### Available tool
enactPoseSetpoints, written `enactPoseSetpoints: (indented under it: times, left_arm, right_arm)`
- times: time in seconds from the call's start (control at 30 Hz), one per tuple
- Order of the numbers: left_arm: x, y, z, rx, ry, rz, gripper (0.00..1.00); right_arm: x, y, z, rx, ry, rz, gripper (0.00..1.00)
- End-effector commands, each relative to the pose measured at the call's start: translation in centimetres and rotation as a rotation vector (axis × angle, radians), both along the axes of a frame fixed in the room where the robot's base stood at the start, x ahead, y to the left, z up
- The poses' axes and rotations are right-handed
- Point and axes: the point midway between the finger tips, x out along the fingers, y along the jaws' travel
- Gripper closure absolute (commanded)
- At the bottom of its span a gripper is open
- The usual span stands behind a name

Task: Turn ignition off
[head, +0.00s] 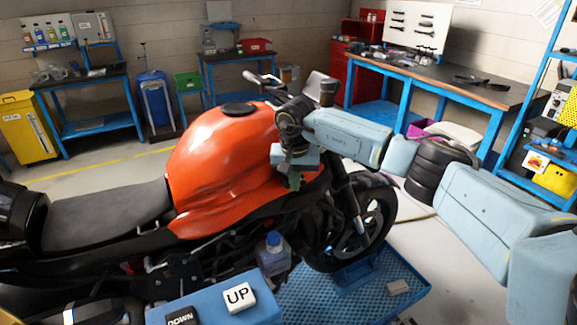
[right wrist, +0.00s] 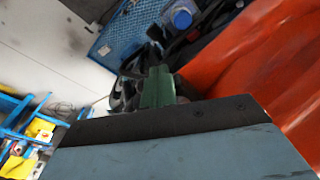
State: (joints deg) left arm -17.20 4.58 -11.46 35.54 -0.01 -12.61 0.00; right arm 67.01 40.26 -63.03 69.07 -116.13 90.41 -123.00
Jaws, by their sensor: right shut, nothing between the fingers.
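The motorcycle (head: 222,145) stands in the middle of the head view, with an orange tank and a black seat. Its handlebar (head: 262,78) shows behind my right wrist. I cannot make out the ignition or its key; that front area is partly covered by my arm. My right gripper (head: 294,179) is shut and empty, pointing down beside the front right of the tank. In the right wrist view, its green fingers (right wrist: 158,88) are together, with the orange tank (right wrist: 265,70) to the right. I cannot tell whether they touch the motorcycle. My left gripper is not in view.
A blue box with UP (head: 238,297) and DOWN (head: 182,317) buttons is at the bottom. A blue platform (head: 335,300) lies beneath the front wheel. A bottle (head: 274,255) stands beside the motorcycle. Stacked tires (head: 438,172) and a workbench (head: 460,85) are at the right.

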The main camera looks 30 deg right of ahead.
Motion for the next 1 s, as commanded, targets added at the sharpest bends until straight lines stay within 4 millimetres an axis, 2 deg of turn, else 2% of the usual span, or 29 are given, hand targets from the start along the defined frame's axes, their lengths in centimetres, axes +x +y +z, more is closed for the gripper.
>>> enactPoseSetpoints:
  times: [0.47,1.0]
  left_arm:
    - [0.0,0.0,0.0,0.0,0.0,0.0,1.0]
    - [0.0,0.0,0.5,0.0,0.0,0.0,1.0]
  right_arm:
    - [-0.3,-0.5,-0.1,-0.004,0.005,-0.003,1.0]
    - [0.2,0.6,1.1,-0.002,0.002,-0.002,1.0]
